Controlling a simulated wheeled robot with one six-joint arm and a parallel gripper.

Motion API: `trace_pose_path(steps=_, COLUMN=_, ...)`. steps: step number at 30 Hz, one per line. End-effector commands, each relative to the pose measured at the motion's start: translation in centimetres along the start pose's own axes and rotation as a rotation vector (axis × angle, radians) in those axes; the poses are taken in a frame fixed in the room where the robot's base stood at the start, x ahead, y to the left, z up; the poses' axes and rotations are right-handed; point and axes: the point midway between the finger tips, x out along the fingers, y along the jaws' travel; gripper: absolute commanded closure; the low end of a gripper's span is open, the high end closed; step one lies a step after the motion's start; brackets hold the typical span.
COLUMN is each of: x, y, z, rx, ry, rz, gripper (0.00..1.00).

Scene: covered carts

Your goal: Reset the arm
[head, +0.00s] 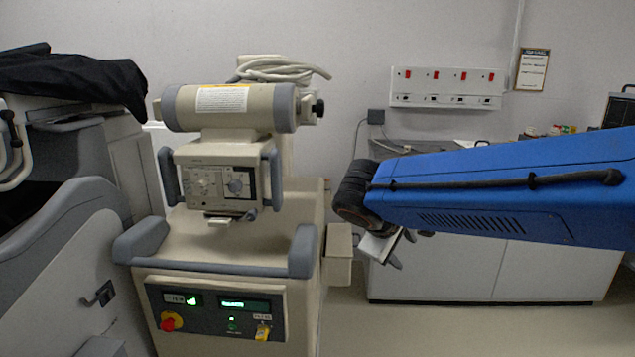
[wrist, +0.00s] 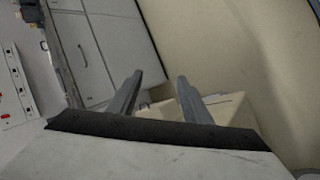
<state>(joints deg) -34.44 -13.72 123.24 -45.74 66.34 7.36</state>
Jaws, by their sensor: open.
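My blue arm reaches in from the right in the head view. My gripper (head: 392,250) hangs at its end, right of the beige cart and in front of the white cabinets. In the wrist view my gripper (wrist: 158,88) shows two grey fingers spread apart, with nothing between them. A pale beige surface lies beyond the fingertips. The far side of the gripper is partly hidden by the arm's dark wrist joint in the head view.
A beige medical cart (head: 222,240) with a control panel stands left of my gripper. A black cloth (head: 75,78) covers a grey machine at the far left. White cabinets (head: 480,270) stand behind the arm. A switch panel (head: 447,87) hangs on the wall. Floor shows at the lower right.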

Motion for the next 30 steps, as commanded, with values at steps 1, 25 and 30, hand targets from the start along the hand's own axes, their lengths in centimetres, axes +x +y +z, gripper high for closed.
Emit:
trace_pose_path(steps=1, x=0.5, y=0.0, z=2.5, rx=0.049, ry=-0.013, rz=-0.037, gripper=0.56)
trace_pose_path(steps=25, x=0.8, y=-11.5, z=23.0, rx=0.806, ry=0.027, rz=-0.491, gripper=0.56)
trace_pose_path(steps=30, x=0.7, y=-12.4, z=23.4, rx=0.859, ry=0.043, rz=-0.511, gripper=0.56)
